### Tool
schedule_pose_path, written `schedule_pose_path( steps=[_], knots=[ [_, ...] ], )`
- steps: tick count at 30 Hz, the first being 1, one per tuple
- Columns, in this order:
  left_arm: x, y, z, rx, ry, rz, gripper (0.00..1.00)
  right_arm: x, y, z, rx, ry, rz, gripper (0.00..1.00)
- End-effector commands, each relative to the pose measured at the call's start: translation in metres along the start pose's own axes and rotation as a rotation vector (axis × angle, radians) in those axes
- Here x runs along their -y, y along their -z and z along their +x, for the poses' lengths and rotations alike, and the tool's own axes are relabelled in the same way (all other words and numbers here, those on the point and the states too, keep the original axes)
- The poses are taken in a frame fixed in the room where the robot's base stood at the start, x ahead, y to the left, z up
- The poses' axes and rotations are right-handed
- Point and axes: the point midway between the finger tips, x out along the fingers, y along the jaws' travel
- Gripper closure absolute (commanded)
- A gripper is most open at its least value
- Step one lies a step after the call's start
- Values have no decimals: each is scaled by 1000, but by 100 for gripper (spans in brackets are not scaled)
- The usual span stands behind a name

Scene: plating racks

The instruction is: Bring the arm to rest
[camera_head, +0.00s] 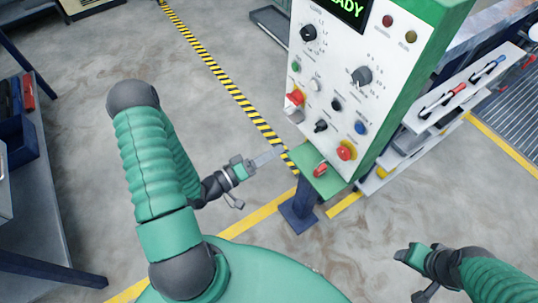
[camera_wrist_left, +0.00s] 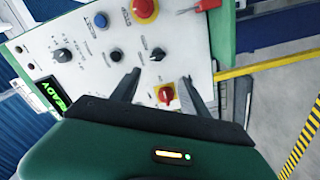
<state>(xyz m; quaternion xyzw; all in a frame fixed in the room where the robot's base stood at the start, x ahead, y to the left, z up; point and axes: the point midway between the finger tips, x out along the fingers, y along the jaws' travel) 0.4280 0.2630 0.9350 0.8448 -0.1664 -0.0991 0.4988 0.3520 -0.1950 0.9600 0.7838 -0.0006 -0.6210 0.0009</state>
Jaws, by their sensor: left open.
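My left gripper (camera_head: 268,157) is held out in front of the control panel (camera_head: 330,85), left of the panel's lower part in the head view. In the left wrist view its two dark fingers (camera_wrist_left: 157,88) stand apart with nothing between them. Beyond them is the panel face (camera_wrist_left: 85,65), with a red switch on a yellow plate (camera_wrist_left: 166,94) close to the right finger in the picture. I see no clear contact. My right gripper (camera_head: 408,256) is low at the right, over the floor, and its fingers are too small to read.
The panel has several knobs, a red stop button on yellow (camera_head: 346,151) and a lit READY display (camera_head: 347,8). A green ledge (camera_head: 325,183) with a red item juts below it. A tool rack (camera_head: 440,115) stands right. A bench (camera_head: 40,200) stands left. Open floor lies between.

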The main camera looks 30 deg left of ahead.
Motion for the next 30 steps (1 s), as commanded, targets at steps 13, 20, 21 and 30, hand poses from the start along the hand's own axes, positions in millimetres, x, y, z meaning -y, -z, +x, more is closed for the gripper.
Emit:
schedule_pose_path(
  steps=[13,20,21,30],
  knots=[
    [0,0,-9,0,0,0,47,0,0,1,0,0,0,42],
    [13,-8,2,92,94,103,47,0,0,1,0,0,0,42],
    [22,-12,9,156,163,176,47,0,0,1,0,0,0,42],
    [34,0,4,654,840,724,47,0,0,1,0,0,0,42]
  ],
)
